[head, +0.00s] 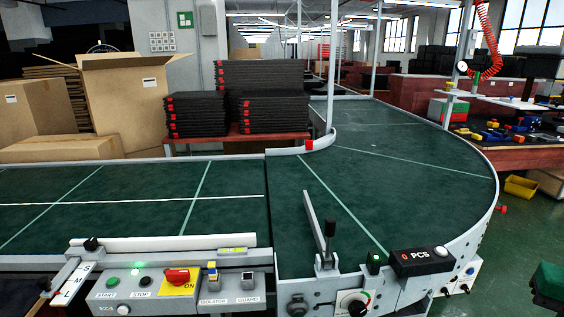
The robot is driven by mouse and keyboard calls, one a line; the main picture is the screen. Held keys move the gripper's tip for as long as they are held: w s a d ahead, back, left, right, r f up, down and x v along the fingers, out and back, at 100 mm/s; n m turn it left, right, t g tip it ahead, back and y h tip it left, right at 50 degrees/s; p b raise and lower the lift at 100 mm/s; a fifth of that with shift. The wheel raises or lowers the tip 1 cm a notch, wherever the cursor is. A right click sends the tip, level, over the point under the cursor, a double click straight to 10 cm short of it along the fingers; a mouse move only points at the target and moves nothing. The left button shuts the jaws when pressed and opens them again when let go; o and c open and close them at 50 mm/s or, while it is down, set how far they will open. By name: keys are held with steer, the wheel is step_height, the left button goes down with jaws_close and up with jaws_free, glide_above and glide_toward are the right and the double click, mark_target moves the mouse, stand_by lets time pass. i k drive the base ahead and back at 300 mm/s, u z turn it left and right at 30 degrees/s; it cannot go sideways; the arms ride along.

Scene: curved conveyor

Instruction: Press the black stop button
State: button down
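The black stop button (145,282) sits on the grey control panel (165,303) at the lower left, above a STOP label. It is small and shows no cover over it. A green start button (112,282) is just to its left. A lit green lamp (135,271) is just above and between them. My gripper is not in view.
The green curved conveyor (395,160) lies behind the panel and is empty. A white bar (165,243) runs above the panel. An isolator switch (212,281), a guard switch (248,281), an upright lever (328,235) and a counter reading 0 PCS (420,262) stand to the right.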

mark_target(146, 281)
steer(key=u, duration=0.1)
steer(key=k, duration=0.6)
steer(key=u, duration=0.5)
steer(key=i, duration=0.65)
steer(key=u, duration=0.5)
steer(key=i, duration=0.75)
steer(key=z, duration=0.15)
